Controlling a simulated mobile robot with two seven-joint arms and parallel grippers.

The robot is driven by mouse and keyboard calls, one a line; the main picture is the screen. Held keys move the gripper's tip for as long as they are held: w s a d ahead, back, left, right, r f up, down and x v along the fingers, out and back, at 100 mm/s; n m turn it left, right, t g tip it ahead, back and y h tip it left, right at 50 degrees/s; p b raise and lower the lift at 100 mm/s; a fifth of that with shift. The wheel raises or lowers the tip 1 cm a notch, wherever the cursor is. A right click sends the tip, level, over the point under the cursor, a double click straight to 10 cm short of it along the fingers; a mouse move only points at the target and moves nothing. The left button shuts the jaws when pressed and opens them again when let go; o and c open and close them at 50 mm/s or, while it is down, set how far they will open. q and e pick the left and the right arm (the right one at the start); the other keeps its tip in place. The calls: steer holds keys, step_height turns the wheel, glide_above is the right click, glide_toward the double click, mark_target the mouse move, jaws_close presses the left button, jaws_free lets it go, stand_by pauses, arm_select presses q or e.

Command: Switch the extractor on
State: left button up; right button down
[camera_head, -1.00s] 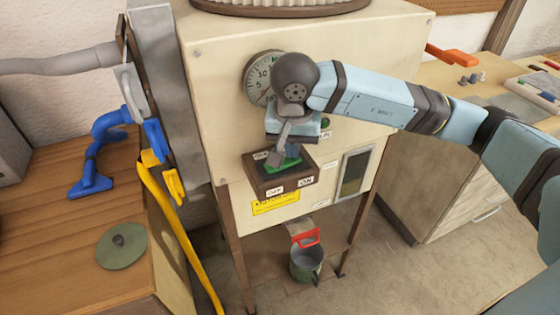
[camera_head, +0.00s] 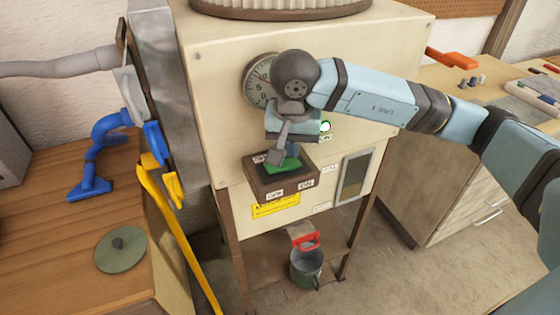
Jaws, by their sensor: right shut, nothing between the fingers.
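The extractor is a large cream cabinet (camera_head: 225,90) on brown legs. On its front is a brown switch box (camera_head: 270,190) with OFF and ON labels and a green rocker (camera_head: 285,165). My right gripper (camera_head: 278,160) is shut and empty, its fingertips down at the rocker and seemingly touching it. The gripper and wrist hide part of the rocker and its far labels. A small round lamp (camera_head: 325,127) to the right of the gripper glows bright green-white. A round dial (camera_head: 258,80) is partly hidden behind my wrist. My left gripper is not in view.
A wooden bench (camera_head: 40,220) at the left holds a blue tool (camera_head: 95,165) and a green disc (camera_head: 121,248). A yellow bar (camera_head: 165,205) stands beside the cabinet. A metal pail (camera_head: 306,267) hangs or stands below. A drawer bench (camera_head: 450,190) is at the right.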

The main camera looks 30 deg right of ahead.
mark_target(292, 162)
steer(key=shift+r+p, duration=0.7)
steer(key=shift+r, duration=1.9)
